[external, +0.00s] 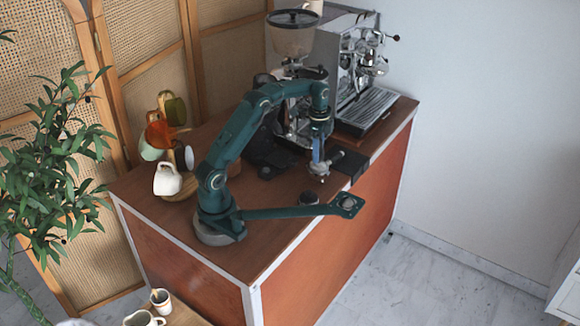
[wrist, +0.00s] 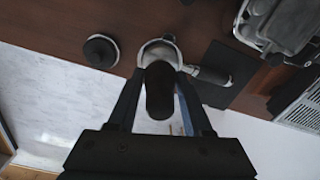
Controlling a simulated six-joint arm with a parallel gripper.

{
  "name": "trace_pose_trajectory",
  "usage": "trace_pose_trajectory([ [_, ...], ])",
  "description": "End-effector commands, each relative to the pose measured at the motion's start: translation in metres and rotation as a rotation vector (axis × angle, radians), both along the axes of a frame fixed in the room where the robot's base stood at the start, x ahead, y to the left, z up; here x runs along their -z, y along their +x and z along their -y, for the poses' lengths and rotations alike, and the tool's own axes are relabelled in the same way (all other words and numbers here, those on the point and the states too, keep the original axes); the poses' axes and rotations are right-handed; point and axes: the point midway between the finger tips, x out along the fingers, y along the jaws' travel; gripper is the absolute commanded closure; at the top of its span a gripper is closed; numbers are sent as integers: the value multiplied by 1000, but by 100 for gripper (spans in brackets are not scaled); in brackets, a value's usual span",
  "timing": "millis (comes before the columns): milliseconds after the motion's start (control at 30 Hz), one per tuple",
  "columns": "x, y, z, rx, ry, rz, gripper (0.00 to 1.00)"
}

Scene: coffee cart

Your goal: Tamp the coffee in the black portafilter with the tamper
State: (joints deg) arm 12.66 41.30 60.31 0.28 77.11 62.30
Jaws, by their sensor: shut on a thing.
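My gripper (wrist: 162,98) is shut on the tamper, its fingers on either side of the black handle (wrist: 160,90). The handle points towards the wrist camera. Beyond it, in line with the tamper, is the portafilter's metal ring (wrist: 146,48); its handle (wrist: 212,76) points right in the wrist view. The tamper hides part of the ring, so the coffee is hidden and I cannot tell whether the tamper touches it. In the external view my gripper (external: 318,160) is low at the counter's front edge, beside the portafilter (external: 346,160).
A dark mat (wrist: 222,72) lies under the portafilter's handle. A round black-topped tool (wrist: 101,50) stands on the counter nearby. The espresso machine (external: 360,70) and grinder (external: 293,40) stand behind. A mug tree (external: 170,150) is at left. The counter's front edge is close.

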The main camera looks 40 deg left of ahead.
Motion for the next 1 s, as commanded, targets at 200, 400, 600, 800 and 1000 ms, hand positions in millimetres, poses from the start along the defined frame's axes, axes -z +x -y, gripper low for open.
trace_pose_trajectory([
  [200,2,0,0,0,0,0,100],
  [400,4,0,0,0,0,0,100],
  [600,7,0,0,0,-1,1,100],
  [800,9,0,0,0,0,0,100],
  [1000,9,0,0,0,0,-1,100],
])
